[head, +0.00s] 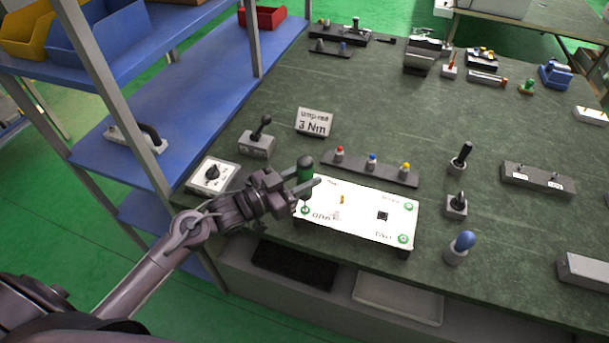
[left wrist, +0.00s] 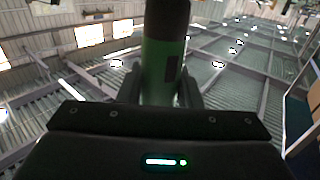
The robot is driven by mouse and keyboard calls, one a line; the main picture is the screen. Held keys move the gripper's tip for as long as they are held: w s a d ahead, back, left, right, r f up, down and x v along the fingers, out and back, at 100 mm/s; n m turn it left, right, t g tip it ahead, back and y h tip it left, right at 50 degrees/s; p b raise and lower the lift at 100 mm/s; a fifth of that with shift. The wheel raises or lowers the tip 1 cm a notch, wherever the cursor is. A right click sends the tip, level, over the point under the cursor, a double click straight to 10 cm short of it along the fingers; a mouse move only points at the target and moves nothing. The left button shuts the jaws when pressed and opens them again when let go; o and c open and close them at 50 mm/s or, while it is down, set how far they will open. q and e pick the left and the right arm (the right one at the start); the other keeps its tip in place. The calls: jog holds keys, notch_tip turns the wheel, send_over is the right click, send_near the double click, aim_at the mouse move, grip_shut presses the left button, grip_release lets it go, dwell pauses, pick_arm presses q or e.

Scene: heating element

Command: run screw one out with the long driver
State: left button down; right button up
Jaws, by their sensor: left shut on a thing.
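My left gripper (head: 303,185) is shut on the driver (head: 305,167), which has a dark-topped green handle and stands roughly upright. The handle also shows between the fingers in the left wrist view (left wrist: 163,65). The driver is over the left end of the white board (head: 350,222), near the label "ONE" (head: 325,216). Its lower end points at a green-ringed spot (head: 305,210) at that corner. I cannot tell whether the tip touches a screw there. My right gripper is not in view.
Behind the board stands a dark rack (head: 370,168) with red, blue and yellow knobs. A "3 Nm" sign (head: 314,122), a dial box (head: 212,175) and a lever block (head: 258,139) are near. A blue-topped holder (head: 459,247) stands to the right.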

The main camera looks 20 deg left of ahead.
aim_at(298, 170)
pick_arm(q)
jog(key=shift+r+p, duration=0.1)
jog(key=shift+p, duration=0.25)
dwell(0.3)
jog(key=shift+f+b, duration=0.35)
jog(key=shift+f, duration=0.25)
dwell(0.3)
jog(key=shift+s+d+f, duration=0.1)
jog(key=shift+s+f, duration=0.2)
jog(key=shift+f, duration=0.3)
dwell(1.2)
notch_tip(298, 170, up, 2)
jog(key=shift+w+r+p, duration=0.15)
jog(key=shift+p, duration=0.95)
notch_tip(298, 170, up, 3)
jog(key=p, duration=0.2)
jog(key=shift+w+r+p, duration=0.1)
jog(key=shift+r+p, duration=0.1)
jog(key=shift+p, duration=0.15)
